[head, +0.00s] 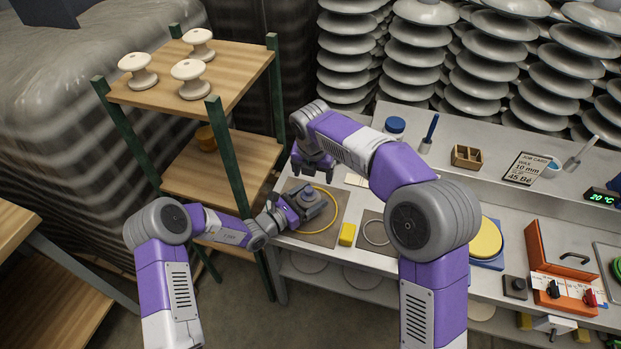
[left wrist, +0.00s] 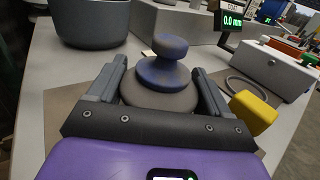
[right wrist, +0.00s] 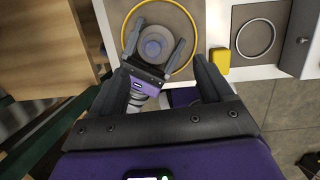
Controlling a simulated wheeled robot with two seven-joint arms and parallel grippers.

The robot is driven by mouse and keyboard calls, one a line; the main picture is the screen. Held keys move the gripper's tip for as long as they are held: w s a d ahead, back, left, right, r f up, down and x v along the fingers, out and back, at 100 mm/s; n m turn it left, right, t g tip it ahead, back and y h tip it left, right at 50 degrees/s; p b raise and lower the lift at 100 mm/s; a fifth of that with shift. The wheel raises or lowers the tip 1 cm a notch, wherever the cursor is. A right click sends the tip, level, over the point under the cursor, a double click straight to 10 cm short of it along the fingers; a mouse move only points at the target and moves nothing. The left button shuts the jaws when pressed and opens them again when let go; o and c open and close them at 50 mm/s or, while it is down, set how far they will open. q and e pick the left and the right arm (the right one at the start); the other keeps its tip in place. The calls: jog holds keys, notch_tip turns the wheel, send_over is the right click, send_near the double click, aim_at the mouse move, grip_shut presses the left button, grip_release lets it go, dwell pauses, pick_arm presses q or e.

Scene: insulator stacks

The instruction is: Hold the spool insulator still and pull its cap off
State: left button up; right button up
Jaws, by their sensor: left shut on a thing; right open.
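The spool insulator (left wrist: 158,97) is a grey, rounded body standing upright on a brown mat (head: 331,232). Its cap (left wrist: 170,50), a dark blue piece with a greyish rounded top, sits on it. My left gripper (head: 307,203) is shut on the body, one finger on each side, below the cap; this also shows in the left wrist view (left wrist: 160,92). In the right wrist view the insulator (right wrist: 153,47) is seen from above between the left fingers. My right gripper (head: 313,170) is open and empty, pointing down above and slightly behind the cap, apart from it.
A yellow ring (right wrist: 190,20) lies on the mat around the insulator. A yellow block (head: 347,234) and a second mat with a grey ring (head: 376,232) are to the right. A wooden rack (head: 246,72) with three white spools stands close on the left.

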aim_at(309, 190)
jog(key=f+n, duration=0.1)
jog(key=f, duration=0.2)
jog(key=w+f+n+t, duration=0.1)
jog(key=f, duration=0.2)
jog(key=a+f+n+t, duration=0.1)
jog(key=f+n, duration=0.1)
jog(key=f, duration=0.1)
jog(key=shift+w+f+y, duration=0.2)
jog(key=shift+f+y, duration=0.1)
dwell(0.4)
jog(key=c, duration=1.3)
jog(key=shift+r, duration=0.25)
jog(key=shift+r, duration=0.85)
